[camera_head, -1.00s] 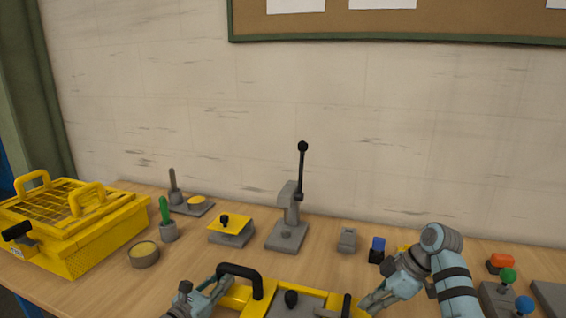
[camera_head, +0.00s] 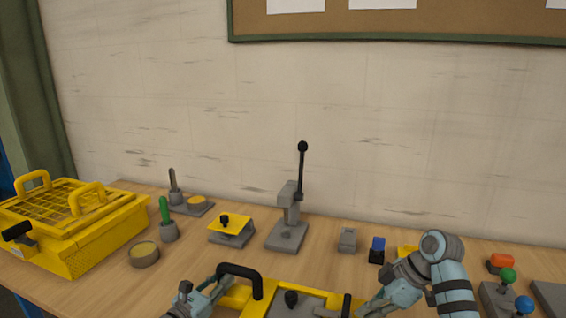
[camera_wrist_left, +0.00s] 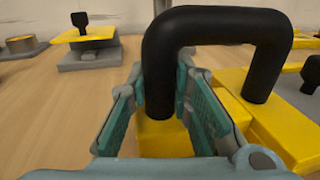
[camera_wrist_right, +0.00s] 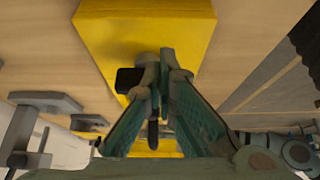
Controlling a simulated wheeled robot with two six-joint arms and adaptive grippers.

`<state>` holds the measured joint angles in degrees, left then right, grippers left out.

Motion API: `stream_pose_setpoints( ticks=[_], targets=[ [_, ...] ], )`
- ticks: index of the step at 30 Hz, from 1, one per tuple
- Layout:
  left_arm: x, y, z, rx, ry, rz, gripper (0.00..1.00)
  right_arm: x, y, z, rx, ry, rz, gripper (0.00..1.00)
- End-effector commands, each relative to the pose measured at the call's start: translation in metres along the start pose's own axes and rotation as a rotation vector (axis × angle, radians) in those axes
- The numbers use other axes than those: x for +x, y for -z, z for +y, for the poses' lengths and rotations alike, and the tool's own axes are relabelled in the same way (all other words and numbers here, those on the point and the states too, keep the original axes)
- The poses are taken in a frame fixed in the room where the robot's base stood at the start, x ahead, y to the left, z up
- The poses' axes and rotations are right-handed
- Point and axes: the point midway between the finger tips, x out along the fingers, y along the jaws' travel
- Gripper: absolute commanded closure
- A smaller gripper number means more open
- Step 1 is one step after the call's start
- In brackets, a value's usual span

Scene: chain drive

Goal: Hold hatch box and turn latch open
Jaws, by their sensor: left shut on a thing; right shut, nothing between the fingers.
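The yellow hatch box (camera_head: 231,301) stands at the bottom middle of the head view, partly cut off by the edge. It has a grey top plate (camera_head: 310,298), a black knob (camera_head: 291,299), a black arched handle (camera_head: 240,269) and an upright black piece (camera_head: 346,304) at its right. My left gripper (camera_head: 226,284) is shut on the handle's near leg, which shows between its fingers in the left wrist view (camera_wrist_left: 158,85). My right gripper (camera_wrist_right: 162,65) is shut and empty, its tips close to a black piece (camera_wrist_right: 128,80) against a yellow surface; contact is unclear.
A yellow mesh-topped crate (camera_head: 75,255) stands at the left. Behind the hatch box stand a grey lever press (camera_head: 287,235), a small yellow-topped fixture (camera_head: 231,229) and a round tin (camera_head: 144,254). Small blocks and coloured knobs (camera_head: 508,275) lie at the right.

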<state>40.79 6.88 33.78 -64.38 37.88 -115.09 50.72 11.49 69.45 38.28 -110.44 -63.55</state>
Motion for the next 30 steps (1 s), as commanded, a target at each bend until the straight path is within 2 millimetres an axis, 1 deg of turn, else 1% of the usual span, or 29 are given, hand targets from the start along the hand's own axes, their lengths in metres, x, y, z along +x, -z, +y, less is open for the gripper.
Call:
stream_pose_setpoints(
  ticks=[8,14,21,23,26,27,29,30],
  targets=[
    [0.000,0.000,0.000,0.000,0.000,0.001,1.00,0.000,-0.001,0.000,0.000,0.000,0.000,1.00],
    [0.000,0.000,0.000,0.000,-0.001,0.001,1.00,-0.003,-0.007,-0.002,0.002,0.000,-0.001,1.00],
    [0.000,0.000,0.000,0.000,0.000,0.001,1.00,-0.005,-0.006,-0.002,-0.001,-0.004,0.001,1.00],
    [0.000,0.000,0.000,0.000,0.000,0.001,1.00,-0.013,0.000,0.003,-0.010,-0.020,0.007,1.00],
    [0.000,0.000,0.000,0.000,0.000,0.001,1.00,-0.040,0.019,0.020,-0.023,-0.060,0.024,1.00],
    [0.000,0.000,0.000,0.000,0.000,0.001,1.00,-0.053,0.026,0.028,-0.021,-0.069,0.029,1.00],
    [0.000,0.000,0.000,0.000,0.000,0.001,1.00,-0.072,0.035,0.039,-0.013,-0.068,0.030,1.00],
    [0.000,0.000,0.000,0.000,0.000,0.001,1.00,-0.078,0.036,0.043,-0.006,-0.055,0.025,1.00]
  ],
)
